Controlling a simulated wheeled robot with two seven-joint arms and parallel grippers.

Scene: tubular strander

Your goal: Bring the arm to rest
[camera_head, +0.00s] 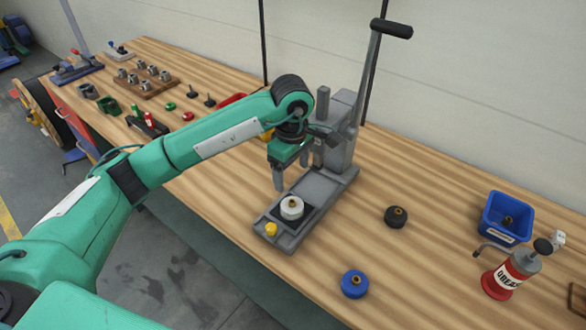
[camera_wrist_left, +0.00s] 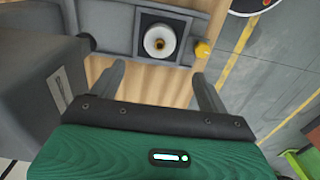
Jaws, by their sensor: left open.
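My left arm (camera_head: 215,138) is green and reaches in from the left over the wooden bench. My left gripper (camera_head: 279,185) hangs beside the grey lever press (camera_head: 325,185), on the near side of its column, pointing down. In the left wrist view its two fingers (camera_wrist_left: 160,85) are spread apart with nothing between them. A white round part with a brass centre (camera_head: 291,207) sits in the dark square seat of the press base; it also shows in the left wrist view (camera_wrist_left: 159,41). My right gripper is in neither view.
A yellow knob (camera_head: 271,229) is at the press base's front. The press lever (camera_head: 372,70) stands up at the back. A black part (camera_head: 396,216), a blue part (camera_head: 354,283), a blue bin (camera_head: 507,222) and a red grease can (camera_head: 508,272) are to the right.

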